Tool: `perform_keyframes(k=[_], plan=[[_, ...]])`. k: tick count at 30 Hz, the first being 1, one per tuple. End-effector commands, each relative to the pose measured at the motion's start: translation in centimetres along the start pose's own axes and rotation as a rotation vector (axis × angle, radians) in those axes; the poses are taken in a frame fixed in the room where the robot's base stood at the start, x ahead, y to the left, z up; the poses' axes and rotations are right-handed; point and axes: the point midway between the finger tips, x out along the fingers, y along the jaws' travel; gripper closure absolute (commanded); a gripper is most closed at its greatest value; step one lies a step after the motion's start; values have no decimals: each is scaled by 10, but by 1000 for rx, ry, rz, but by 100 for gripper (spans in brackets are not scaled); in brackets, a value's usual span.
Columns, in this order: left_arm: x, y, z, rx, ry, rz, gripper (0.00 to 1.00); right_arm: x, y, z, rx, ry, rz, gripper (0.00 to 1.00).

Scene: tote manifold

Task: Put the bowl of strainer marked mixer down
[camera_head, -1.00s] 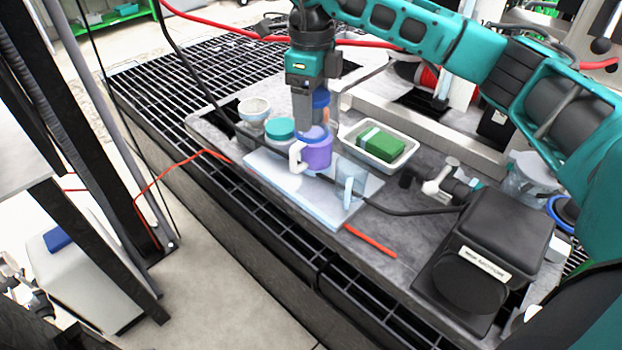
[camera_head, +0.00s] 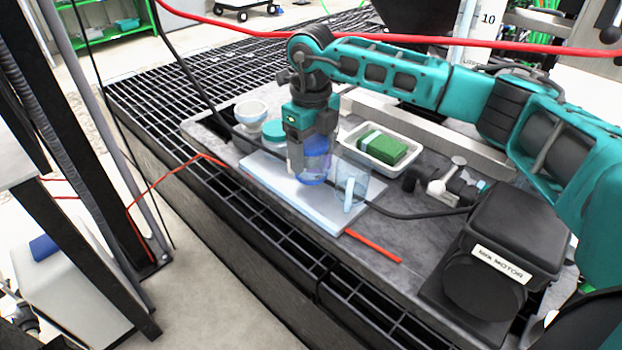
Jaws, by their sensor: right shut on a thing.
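My right gripper (camera_head: 305,172) points down over the pale blue mat (camera_head: 273,185) and is shut on a blue-purple, see-through bowl (camera_head: 318,168). The fingers partly hide the bowl. It is low over the mat, roughly upright; I cannot tell whether its base touches. No mixer marking is readable on it. A second clear bluish cup (camera_head: 352,187) with a white handle stands on the mat just to the right. My left gripper is not in view.
A white tray (camera_head: 404,163) with a green block stands behind on the right. A white bowl (camera_head: 250,113) and a teal-lidded jar (camera_head: 272,135) stand at the left. A black motor box (camera_head: 509,240) labelled MIX MOTOR is front right. A black cable crosses the bench. The mat's front is clear.

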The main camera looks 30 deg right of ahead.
Motion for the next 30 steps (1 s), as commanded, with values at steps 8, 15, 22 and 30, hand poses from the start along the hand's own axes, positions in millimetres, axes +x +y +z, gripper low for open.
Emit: perform_keyframes(k=[8,15,22,30], plan=[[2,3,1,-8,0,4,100,23,0,0,-1,1,1,64],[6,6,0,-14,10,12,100,63,0,0,-2,0,1,64],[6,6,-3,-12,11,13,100,63,0,0,-2,-2,1,64],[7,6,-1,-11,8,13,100,67,0,0,-2,-1,0,21]])
